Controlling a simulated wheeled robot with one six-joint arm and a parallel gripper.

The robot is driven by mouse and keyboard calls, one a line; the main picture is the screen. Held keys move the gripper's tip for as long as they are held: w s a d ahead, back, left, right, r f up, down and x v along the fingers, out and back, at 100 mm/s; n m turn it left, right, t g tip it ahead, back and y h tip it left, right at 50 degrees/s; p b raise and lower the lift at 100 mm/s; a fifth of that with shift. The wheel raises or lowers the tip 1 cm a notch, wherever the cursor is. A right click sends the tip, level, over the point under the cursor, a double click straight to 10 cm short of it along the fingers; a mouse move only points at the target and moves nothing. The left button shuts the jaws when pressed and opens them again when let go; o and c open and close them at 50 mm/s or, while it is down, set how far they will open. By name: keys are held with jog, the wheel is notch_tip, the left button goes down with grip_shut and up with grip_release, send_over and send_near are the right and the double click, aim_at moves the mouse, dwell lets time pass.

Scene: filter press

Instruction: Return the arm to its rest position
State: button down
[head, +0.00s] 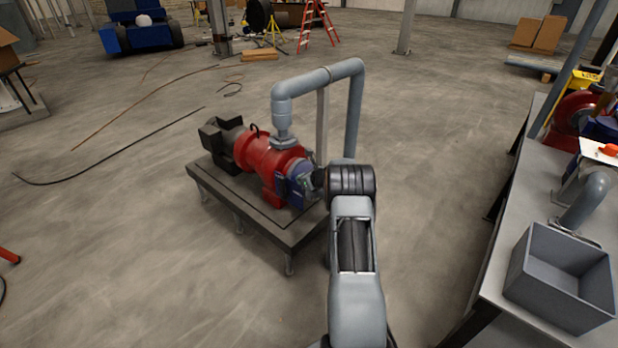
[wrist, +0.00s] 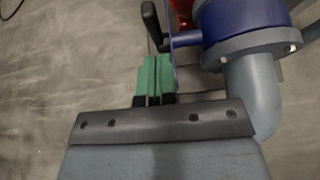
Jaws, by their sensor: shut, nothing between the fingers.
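My arm reaches forward from the bottom of the head view toward a red and blue pump, and its end is hidden there behind my own arm. In the wrist view my gripper (wrist: 154,75) shows as two green fingers pressed together with nothing between them. A blue flanged body (wrist: 240,22) and a grey pipe elbow (wrist: 252,95) are just to the right of the fingers. A dark lever handle (wrist: 152,22) is just beyond the fingertips. I cannot tell whether the fingers touch anything.
The red pump (head: 268,157) stands on a low dark platform (head: 283,225), with a tall grey pipe (head: 318,76) arching above it. A workbench (head: 535,190) with a grey bin (head: 560,283) is at the right. Hoses lie on the floor at left; much of the floor is clear.

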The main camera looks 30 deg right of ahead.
jog(key=s+r, duration=0.4)
jog(key=shift+s+d+r+p, duration=0.15)
jog(key=shift+s+r+p, duration=0.05)
jog(key=shift+r+p, duration=0.25)
jog(key=s+a+f+n+g+y, duration=0.25)
jog(key=s+a+f+n, duration=0.2)
jog(key=n, duration=0.25)
jog(key=s+a+r+n+g+p, duration=0.4)
jog(key=s+a+r+n+g, duration=0.1)
jog(key=s+a+r+n, duration=0.4)
jog(key=s+a+r+n+h+p, duration=0.1)
jog(key=s+a+r+n+p, duration=0.3)
jog(key=r, duration=0.5)
jog(key=s+a+r+n+h+p, duration=0.2)
jog(key=s+a+r+n+p, duration=0.3)
jog(key=s+a+r+n, duration=0.1)
jog(key=s+a+r+n+h+p, duration=0.2)
jog(key=s+a+r+n+p, duration=0.2)
jog(key=s+r+n, duration=0.3)
jog(key=a+p+v, duration=0.1)
jog(key=v, duration=0.3)
jog(key=shift+r, duration=0.4)
jog(key=shift+s+h, duration=0.1)
jog(key=shift+h, duration=0.15)
